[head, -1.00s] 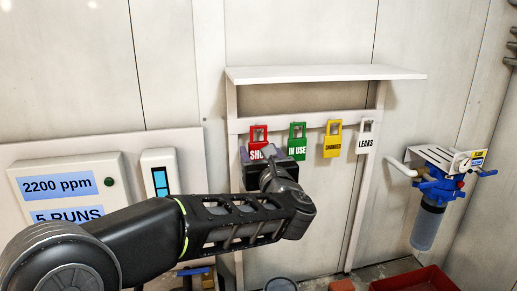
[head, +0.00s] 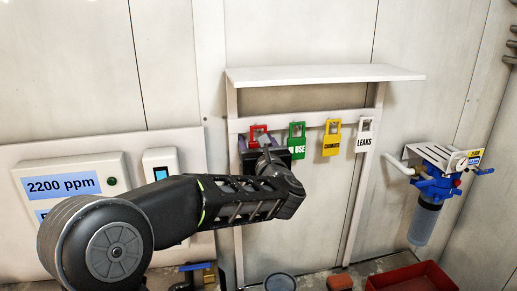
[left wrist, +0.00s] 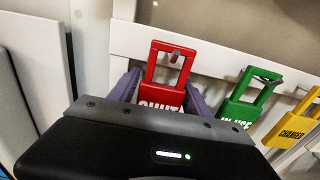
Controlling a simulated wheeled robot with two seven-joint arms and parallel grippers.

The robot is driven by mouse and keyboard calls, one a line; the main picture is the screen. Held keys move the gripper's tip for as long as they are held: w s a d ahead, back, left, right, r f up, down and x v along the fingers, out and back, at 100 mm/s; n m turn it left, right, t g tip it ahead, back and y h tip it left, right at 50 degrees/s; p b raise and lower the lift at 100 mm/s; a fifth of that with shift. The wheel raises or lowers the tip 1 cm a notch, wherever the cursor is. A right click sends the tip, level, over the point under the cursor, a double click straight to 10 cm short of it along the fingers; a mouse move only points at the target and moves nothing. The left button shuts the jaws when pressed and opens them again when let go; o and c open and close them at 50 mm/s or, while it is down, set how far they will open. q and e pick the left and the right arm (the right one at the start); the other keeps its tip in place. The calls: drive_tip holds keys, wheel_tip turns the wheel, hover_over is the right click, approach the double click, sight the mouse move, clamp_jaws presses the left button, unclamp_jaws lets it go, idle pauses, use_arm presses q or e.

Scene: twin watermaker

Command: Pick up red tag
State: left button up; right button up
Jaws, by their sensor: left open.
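The red tag (left wrist: 170,62) hangs by its square loop from a peg on the white rail. In the left wrist view its lower part, with white lettering, is hidden behind my gripper body. In the head view only its upper loop (head: 259,129) shows above my gripper. My left gripper (left wrist: 160,92) is open, with one purple-grey finger on each side of the red tag; I cannot tell whether either finger touches it. In the head view the left gripper (head: 264,147) covers most of the tag. My right gripper is not in view.
A green tag (head: 297,136) hangs close to the right of the gripper, then a yellow tag (head: 332,138) and a white tag (head: 365,136). A white shelf (head: 325,74) juts out above the rail. A blue filter unit (head: 433,187) is on the wall at right.

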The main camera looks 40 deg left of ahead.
use_arm(q)
drive_tip(key=shift+c, duration=0.6)
drive_tip(key=c, duration=1)
drive_tip(key=shift+r, duration=0.15)
drive_tip(key=shift+f+b+v, duration=0.2)
drive_tip(key=shift+b+v, duration=1.05)
drive_tip(key=shift+v, duration=2.35)
drive_tip(key=shift+f+b+v, duration=0.15)
drive_tip(key=shift+b+v, duration=1.15)
drive_tip(key=shift+v, duration=2.3)
drive_tip(key=shift+f+b+v, duration=0.2)
drive_tip(key=shift+b+v, duration=1.05)
drive_tip(key=shift+v, duration=2.35)
drive_tip(key=shift+w, duration=0.1)
